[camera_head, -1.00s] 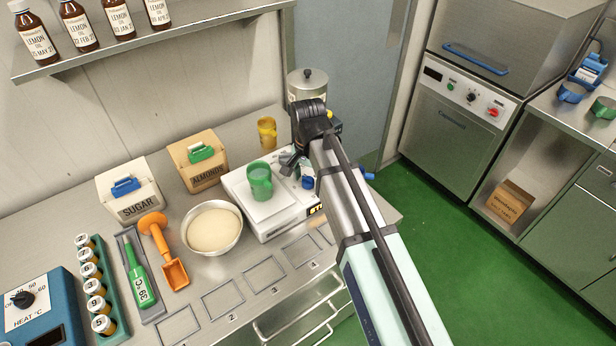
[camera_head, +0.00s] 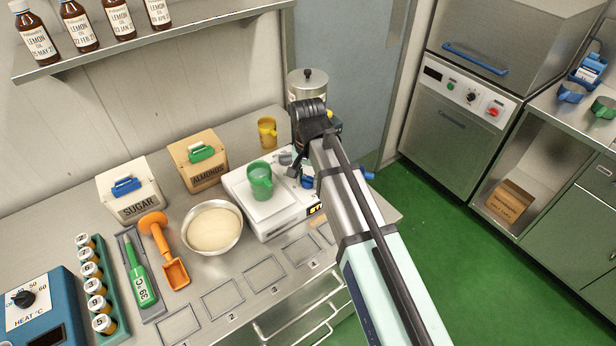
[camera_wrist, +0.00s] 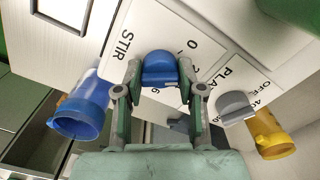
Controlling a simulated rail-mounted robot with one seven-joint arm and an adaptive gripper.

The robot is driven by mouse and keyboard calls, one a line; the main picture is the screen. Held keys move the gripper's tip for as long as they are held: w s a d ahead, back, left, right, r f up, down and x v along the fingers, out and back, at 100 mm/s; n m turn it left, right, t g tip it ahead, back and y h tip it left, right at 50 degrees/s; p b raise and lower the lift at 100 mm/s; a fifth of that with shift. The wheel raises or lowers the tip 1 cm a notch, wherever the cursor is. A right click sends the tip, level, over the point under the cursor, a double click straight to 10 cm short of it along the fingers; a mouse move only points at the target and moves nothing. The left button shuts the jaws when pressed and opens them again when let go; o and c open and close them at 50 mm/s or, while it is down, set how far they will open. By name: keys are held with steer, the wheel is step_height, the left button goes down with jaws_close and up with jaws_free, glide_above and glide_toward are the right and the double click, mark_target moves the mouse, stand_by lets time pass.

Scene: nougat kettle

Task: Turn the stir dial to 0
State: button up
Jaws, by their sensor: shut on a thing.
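The blue stir dial (camera_wrist: 160,68) sits on the white panel marked STIR (camera_wrist: 124,45) in the wrist view. My gripper (camera_wrist: 160,80) has one finger on each side of the dial and is shut on it. The printed 0 is beyond the dial to the upper right; a 2 and a 6 are partly covered by the dial and fingers. I cannot tell which number the dial points to. In the head view the blue dial (camera_head: 308,182) shows beside my arm, on the right side of the white stirrer unit (camera_head: 285,222).
A grey PLATE knob (camera_wrist: 234,106) is close to my right finger. A blue cup (camera_wrist: 80,118) and a yellow cup (camera_wrist: 270,135) are nearby. A green cup (camera_head: 260,182) stands on the unit; a bowl (camera_head: 212,228) is left of it.

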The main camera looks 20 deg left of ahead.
mark_target(308, 177)
steer(key=n, duration=0.6)
steer(key=shift+n, duration=0.4)
stand_by(0.3)
steer(key=o, duration=1.1)
steer(key=shift+f, duration=0.1)
steer(key=shift+o, duration=0.2)
step_height(308, 177, up, 12)
